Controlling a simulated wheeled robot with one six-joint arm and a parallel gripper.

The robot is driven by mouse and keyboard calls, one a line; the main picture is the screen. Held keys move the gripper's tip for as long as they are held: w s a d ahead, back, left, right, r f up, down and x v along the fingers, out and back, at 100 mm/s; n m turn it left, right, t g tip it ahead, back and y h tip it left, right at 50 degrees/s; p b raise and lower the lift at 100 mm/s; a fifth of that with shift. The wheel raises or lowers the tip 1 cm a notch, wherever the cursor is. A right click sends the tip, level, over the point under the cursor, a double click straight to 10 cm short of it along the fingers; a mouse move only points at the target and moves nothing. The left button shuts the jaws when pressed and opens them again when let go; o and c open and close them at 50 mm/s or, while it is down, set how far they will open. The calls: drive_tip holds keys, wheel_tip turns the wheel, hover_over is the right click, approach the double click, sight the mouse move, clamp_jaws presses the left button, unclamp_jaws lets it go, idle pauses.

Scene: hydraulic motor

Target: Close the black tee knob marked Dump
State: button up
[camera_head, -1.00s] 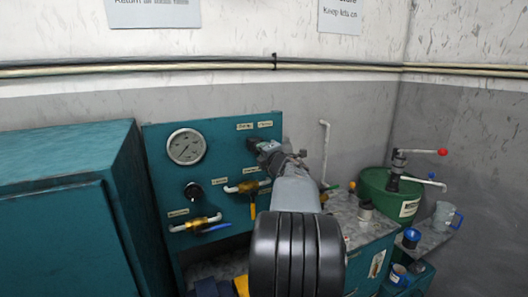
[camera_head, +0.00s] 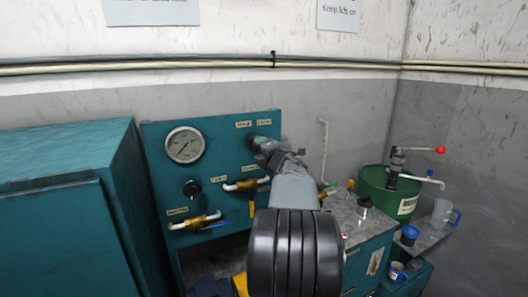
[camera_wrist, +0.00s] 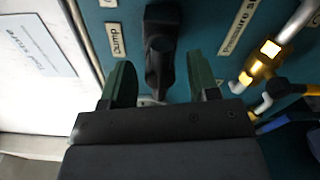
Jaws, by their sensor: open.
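The black tee knob (camera_wrist: 162,48) shows in the wrist view on the teal panel, beside a pale label reading Dump (camera_wrist: 117,40). Its long bar runs up and down in that picture. My gripper (camera_wrist: 162,78) is open, with one dark green finger on each side of the knob's lower end. Teal panel shows between the knob and each finger, so I see no contact. In the head view my gripper (camera_head: 262,145) is at the panel's upper right, and it and my arm hide the knob.
A round gauge (camera_head: 184,145) and a small black knob (camera_head: 192,189) are on the panel's left. Brass valves with yellow (camera_head: 252,207) and blue (camera_head: 215,226) handles sit lower. A brass fitting (camera_wrist: 262,62) is near the right finger. A green drum (camera_head: 387,190) stands right.

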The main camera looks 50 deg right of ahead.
drive_tip(key=b+v, duration=0.3)
drive_tip(key=v, duration=1)
drive_tip(key=shift+s, duration=0.4)
drive_tip(key=shift+a, duration=0.15)
drive_tip(key=s+d+f+m+g+h, duration=0.6)
drive_tip(key=m+g, duration=0.2)
drive_tip(key=m, duration=0.6)
drive_tip(key=w+a+f+m+g+y, duration=0.1)
drive_tip(key=a+f+m+g+y, duration=0.2)
drive_tip(key=a+f+m, duration=0.4)
drive_tip(key=w+a+f+n+y, duration=0.1)
drive_tip(key=a+f+y, duration=0.3)
drive_tip(key=a, duration=1.2)
drive_tip(key=w+a+f+n+g+y, duration=0.1)
drive_tip(key=a+f+n+y, duration=0.2)
drive_tip(key=a, duration=1.4)
wheel_tip(320, 180, down, 2)
drive_tip(key=y, duration=0.2)
drive_tip(key=shift+f+n+y, duration=0.2)
drive_tip(key=shift+n+y, duration=0.1)
drive_tip(key=shift+y, duration=0.1)
